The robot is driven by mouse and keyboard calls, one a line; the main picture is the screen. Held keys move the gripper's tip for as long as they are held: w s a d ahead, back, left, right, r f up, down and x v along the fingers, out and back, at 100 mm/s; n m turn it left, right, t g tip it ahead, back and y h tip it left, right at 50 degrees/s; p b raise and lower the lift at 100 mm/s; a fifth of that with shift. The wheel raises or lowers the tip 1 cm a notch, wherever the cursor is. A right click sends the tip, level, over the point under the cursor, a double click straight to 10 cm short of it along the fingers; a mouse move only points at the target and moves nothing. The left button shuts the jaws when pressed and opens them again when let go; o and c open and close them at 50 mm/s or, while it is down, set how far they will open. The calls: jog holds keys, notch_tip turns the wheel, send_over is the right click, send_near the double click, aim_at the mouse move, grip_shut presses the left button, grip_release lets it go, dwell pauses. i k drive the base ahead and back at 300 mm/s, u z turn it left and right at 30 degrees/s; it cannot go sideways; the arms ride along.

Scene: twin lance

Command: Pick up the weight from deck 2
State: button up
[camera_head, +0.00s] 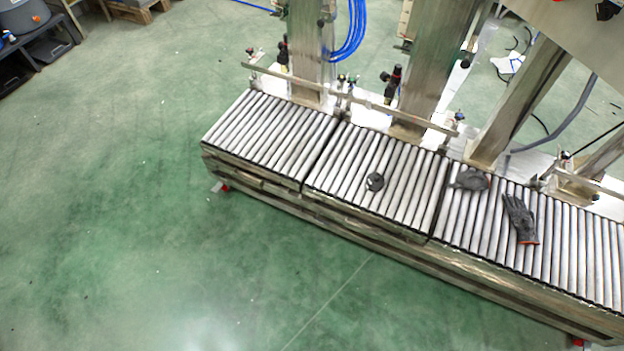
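A small dark round object (375,182), which looks like the weight, lies on the rollers of the middle conveyor deck (345,185). It is too small in the picture to make out its details. I see no deck numbers, so I cannot tell from labels which deck is deck 2. My gripper is not in view, and nothing touches the dark object.
A bare roller deck (262,125) lies to the left. A longer roller deck (575,250) on the right holds a dark glove (520,218) and a dark lump (470,180). Metal posts and a rail (380,107) stand behind. The green floor (150,230) in front is clear.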

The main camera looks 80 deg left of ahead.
aim_at(374, 182)
jog(key=u, duration=2.2)
jog(key=k, duration=0.35)
jog(key=u, duration=0.95)
jog(key=i, duration=1.35)
jog(key=u, duration=0.25)
